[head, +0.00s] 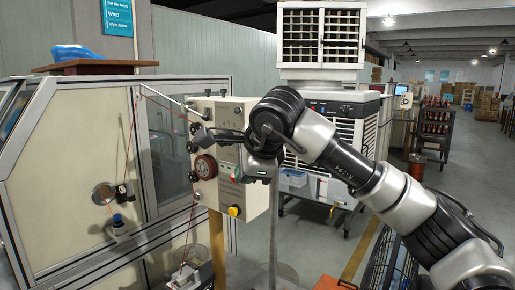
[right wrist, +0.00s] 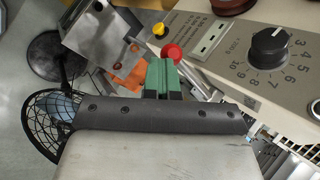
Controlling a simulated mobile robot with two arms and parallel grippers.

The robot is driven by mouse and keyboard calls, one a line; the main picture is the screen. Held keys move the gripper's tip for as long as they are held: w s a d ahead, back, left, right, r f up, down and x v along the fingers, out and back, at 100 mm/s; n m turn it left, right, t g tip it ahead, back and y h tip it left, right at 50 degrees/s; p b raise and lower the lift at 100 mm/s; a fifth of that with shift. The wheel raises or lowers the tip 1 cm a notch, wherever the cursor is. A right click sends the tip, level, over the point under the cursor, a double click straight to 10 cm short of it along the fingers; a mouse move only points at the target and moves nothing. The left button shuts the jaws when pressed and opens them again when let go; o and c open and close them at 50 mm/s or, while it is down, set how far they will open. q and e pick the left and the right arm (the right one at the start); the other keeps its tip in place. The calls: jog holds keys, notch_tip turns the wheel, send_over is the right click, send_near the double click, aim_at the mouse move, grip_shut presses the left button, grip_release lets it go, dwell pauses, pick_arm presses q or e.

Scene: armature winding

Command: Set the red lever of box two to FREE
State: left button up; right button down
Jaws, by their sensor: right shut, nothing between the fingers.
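A beige control box (head: 258,199) stands left of centre in the head view, its panel facing left. I cannot read a box number on it. In the right wrist view, a red round knob (right wrist: 172,52) shows beside the panel edge, just beyond my right gripper (right wrist: 163,78). Whether this knob is the red lever's end, I cannot tell. The gripper's green fingers are shut and empty; contact with the knob cannot be judged. In the head view my right arm reaches across the box and hides part of its panel. My left gripper is out of view.
The panel carries a black numbered dial (right wrist: 268,45), a yellow button (head: 234,211) and a red-brown wheel (head: 205,167). A framed enclosure (head: 60,150) stands at left, with red wire running before it. A white cooler unit (head: 322,40) stands behind. A wire-mesh fan (right wrist: 45,115) stands nearby.

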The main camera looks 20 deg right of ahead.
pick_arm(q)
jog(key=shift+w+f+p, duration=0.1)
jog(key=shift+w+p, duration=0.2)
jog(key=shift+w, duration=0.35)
pick_arm(e)
jog(key=shift+w+d+r+h, duration=0.15)
jog(key=shift+w+h, duration=0.15)
jog(key=shift+w, duration=0.25)
